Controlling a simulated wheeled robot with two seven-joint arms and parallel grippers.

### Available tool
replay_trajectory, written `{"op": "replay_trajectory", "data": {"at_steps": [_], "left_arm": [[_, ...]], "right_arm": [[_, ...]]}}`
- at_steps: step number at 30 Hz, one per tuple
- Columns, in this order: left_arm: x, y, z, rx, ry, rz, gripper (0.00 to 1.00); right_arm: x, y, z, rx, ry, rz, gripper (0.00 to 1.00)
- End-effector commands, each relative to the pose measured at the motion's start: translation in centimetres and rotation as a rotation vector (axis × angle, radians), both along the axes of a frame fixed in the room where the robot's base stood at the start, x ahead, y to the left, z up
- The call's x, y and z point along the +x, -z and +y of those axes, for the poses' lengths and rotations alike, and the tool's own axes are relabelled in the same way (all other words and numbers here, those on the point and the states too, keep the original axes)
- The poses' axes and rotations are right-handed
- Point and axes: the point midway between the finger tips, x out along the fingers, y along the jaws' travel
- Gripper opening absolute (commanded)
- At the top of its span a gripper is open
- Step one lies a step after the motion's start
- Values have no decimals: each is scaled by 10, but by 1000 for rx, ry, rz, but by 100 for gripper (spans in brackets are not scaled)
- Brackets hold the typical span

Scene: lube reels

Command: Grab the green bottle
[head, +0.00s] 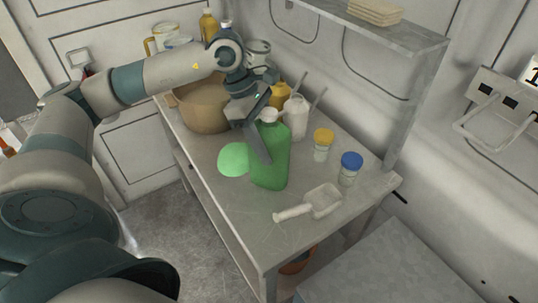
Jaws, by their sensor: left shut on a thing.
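The green bottle (274,163) stands upright on the metal table, near its middle. It has a pale cap at its top. My left gripper (260,150) reaches down over the bottle's left side and is shut on it, with one dark finger lying across its near face. The other finger is hidden. A light green round patch (233,159) shows on the table just left of the bottle. My right gripper is out of view.
The metal table (225,200) also bears a tan pot (200,108), a white bottle (297,117), a yellow-lidded jar (322,145), a blue-lidded jar (349,168) and a white scoop (312,203). A shelf (385,28) overhangs the back. The front left of the tabletop is clear.

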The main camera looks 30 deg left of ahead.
Motion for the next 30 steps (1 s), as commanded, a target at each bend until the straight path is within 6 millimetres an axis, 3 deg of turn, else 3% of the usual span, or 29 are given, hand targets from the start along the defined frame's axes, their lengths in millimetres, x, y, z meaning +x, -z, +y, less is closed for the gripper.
{"op": "replay_trajectory", "data": {"at_steps": [11,21,30], "left_arm": [[1,-7,0,-1,0,-4,4],[0,-49,-1,-1,1,-5,4],[-27,-79,-50,-3,6,-5,4]], "right_arm": [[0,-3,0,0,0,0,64],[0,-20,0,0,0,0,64],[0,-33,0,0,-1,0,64]]}}
